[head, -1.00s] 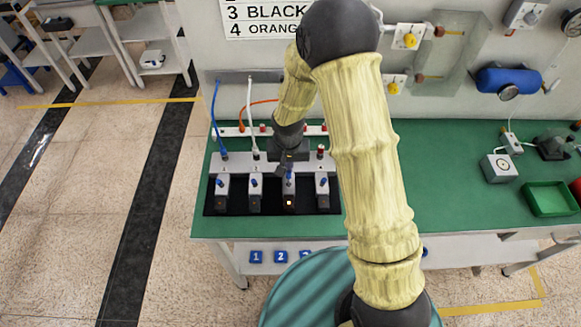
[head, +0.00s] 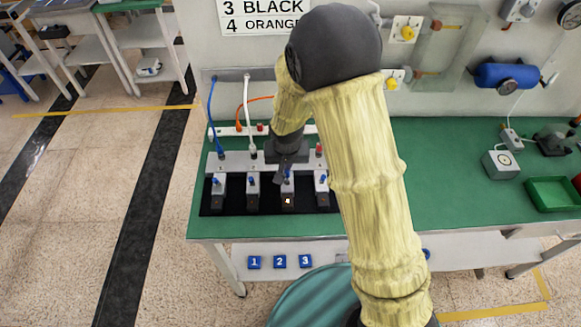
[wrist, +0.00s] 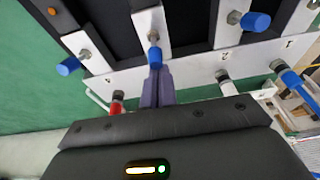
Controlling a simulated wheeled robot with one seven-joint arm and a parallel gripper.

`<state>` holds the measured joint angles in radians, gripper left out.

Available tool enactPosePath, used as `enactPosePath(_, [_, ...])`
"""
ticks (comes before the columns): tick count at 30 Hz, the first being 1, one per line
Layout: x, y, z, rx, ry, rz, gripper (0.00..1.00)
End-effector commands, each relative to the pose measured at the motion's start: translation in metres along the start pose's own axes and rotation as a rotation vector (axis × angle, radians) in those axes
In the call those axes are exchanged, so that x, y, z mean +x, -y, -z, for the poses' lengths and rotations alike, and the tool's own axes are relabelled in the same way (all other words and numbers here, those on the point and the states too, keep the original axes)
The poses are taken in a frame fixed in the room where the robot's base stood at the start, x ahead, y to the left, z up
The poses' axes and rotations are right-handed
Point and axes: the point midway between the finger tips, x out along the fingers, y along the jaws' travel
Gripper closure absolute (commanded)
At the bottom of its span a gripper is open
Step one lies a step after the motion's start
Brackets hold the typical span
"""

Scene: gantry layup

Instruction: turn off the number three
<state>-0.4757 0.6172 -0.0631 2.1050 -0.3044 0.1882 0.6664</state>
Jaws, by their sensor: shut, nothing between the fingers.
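A row of several switch units sits on a black base (head: 269,205) on the green bench. Each has a white plate and a blue lever. The third unit from the left (head: 288,190) shows a small bright spot on its front. My gripper (head: 284,178) is over this third unit and partly hides it. In the wrist view my shut fingers (wrist: 155,90) point at the third unit's blue lever (wrist: 155,57); their tips appear to touch it. Nothing is held. The other levers, first (wrist: 287,74), second (wrist: 255,21) and fourth (wrist: 68,66), stand clear of the fingers.
A blue cable (head: 211,110) and a white cable (head: 247,105) rise behind the first two units. A red plug (wrist: 117,104) is close beside my fingers. A green tray (head: 552,194) is far right. The bench between is largely clear.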

Motion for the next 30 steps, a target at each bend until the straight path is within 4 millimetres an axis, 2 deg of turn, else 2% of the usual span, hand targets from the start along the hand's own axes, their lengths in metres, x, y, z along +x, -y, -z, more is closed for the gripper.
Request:
enactPosePath(2, [0.003,0.003,-0.003,-0.009,-0.032,0.001,1.00])
enactPosePath(15, [-0.006,0.006,-0.014,-0.014,-0.030,0.004,1.00])
enactPosePath(30, [-0.018,0.004,-0.010,-0.010,-0.030,0.003,1.00])
